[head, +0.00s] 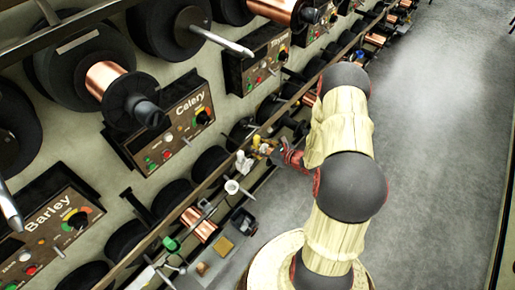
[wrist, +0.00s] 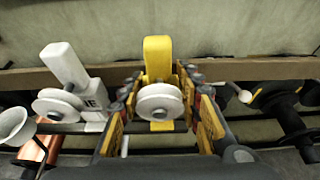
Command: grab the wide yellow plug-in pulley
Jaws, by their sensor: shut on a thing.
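The wide yellow plug-in pulley (wrist: 157,56) has an upright yellow block and a pale wheel (wrist: 160,101) at its front. It is at the middle of the wrist view, between the two fingers of my gripper (wrist: 160,88), which is shut on it. In the head view the pulley is a small yellow patch (head: 257,141) by the rail, partly hidden by my gripper (head: 272,150). It stands upright at the rail; whether its base is seated cannot be told.
A white plug-in pulley (wrist: 66,68) stands just left of my gripper, with a white funnel (wrist: 14,125) farther left. A dark spool (wrist: 290,118) is at the right. A brown rail (wrist: 235,69) runs behind. Open floor (head: 440,130) lies right of my arm.

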